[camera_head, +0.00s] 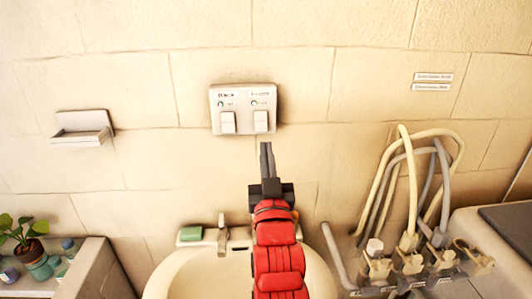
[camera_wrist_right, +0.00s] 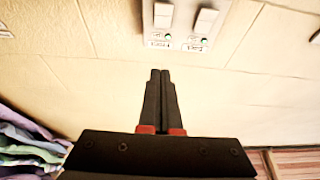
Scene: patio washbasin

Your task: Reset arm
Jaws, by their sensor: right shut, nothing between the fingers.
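My right arm is red and black and reaches up from the bottom of the head view toward the wall. Its gripper (camera_head: 267,148) is shut and empty, with the two dark fingers side by side. In the head view the fingertips show just below the switch panel (camera_head: 245,96). In the right wrist view the shut fingers (camera_wrist_right: 160,75) point toward the same white panel (camera_wrist_right: 182,38), with a visible strip of wall between tips and panel. The panel has two white rocker switches and small green marks. My left gripper is not in view.
Below is a washbasin (camera_head: 180,272) with a tap (camera_head: 222,235) and a green soap bar (camera_head: 190,233). Hoses and valves (camera_head: 408,240) stand at right. A small wall shelf (camera_head: 82,130) and a potted plant (camera_head: 30,240) are at left. Folded cloths (camera_wrist_right: 25,140) show in the wrist view.

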